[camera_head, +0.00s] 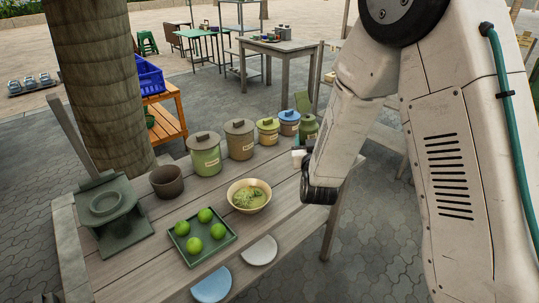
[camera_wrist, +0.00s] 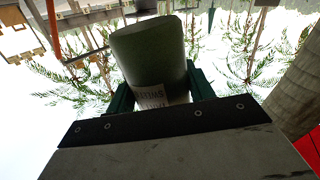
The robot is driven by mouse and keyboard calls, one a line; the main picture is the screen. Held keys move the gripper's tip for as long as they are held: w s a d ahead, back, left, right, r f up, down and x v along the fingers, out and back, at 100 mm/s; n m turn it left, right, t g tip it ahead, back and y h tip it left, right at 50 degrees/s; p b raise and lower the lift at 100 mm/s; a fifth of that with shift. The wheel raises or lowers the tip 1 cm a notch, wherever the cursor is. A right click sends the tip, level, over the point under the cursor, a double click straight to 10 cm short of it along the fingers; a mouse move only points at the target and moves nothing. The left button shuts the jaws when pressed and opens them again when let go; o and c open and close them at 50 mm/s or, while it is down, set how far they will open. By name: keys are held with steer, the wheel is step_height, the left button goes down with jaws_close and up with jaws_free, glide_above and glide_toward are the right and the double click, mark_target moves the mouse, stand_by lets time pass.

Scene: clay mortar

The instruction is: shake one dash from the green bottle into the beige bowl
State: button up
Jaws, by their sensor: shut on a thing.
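The green bottle (camera_wrist: 150,52) fills the upper middle of the wrist view, a dark green cylinder with a pale label. My gripper (camera_wrist: 160,92) is shut on it, with one green finger on each side near the label. In the head view, a green bottle shape (camera_head: 308,128) shows at the right end of the jar row, just behind my gripper (camera_head: 298,155); my wrist partly blocks that spot. The beige bowl (camera_head: 250,209) stands upright on the table with green and pale food in it, to the left of my gripper and apart from it. The bottle's mouth cannot be made out.
Several lidded jars (camera_head: 205,157) line the table's back. A brown cup (camera_head: 166,182), a green tray (camera_head: 205,250) with green fruit, and a dark green stand (camera_head: 113,215) are left of the bowl. Blue (camera_head: 212,287) and white (camera_head: 260,251) half-round pieces lie at the front edge.

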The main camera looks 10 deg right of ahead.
steer(key=s+a+f+n+y, duration=0.1)
steer(key=s+a+n+y, duration=0.1)
steer(key=a+n+y, duration=0.45)
steer(key=s+a+f+n+y, duration=0.1)
steer(key=s+a+n+y, duration=0.15)
steer(key=a, duration=0.75)
steer(key=d+f+n, duration=0.1)
steer(key=f+n, duration=0.1)
steer(key=w+d+f+n, duration=0.1)
steer(key=f+n, duration=0.1)
steer(key=d+f+n, duration=0.1)
steer(key=f+n, duration=0.1)
steer(key=shift+w+d+f+n+g+h, duration=0.1)
steer(key=shift+w+f+n+g+h, duration=0.2)
steer(key=shift+w+n+g, duration=0.1)
steer(key=r+n, duration=0.1)
steer(key=n, duration=0.2)
steer(key=d+r+n, duration=0.1)
steer(key=n, duration=0.3)
steer(key=r+n, duration=0.1)
steer(key=n, duration=0.2)
steer(key=shift+w+d+r, duration=0.15)
steer(key=shift+w+d, duration=0.05)
steer(key=shift+d, duration=0.15)
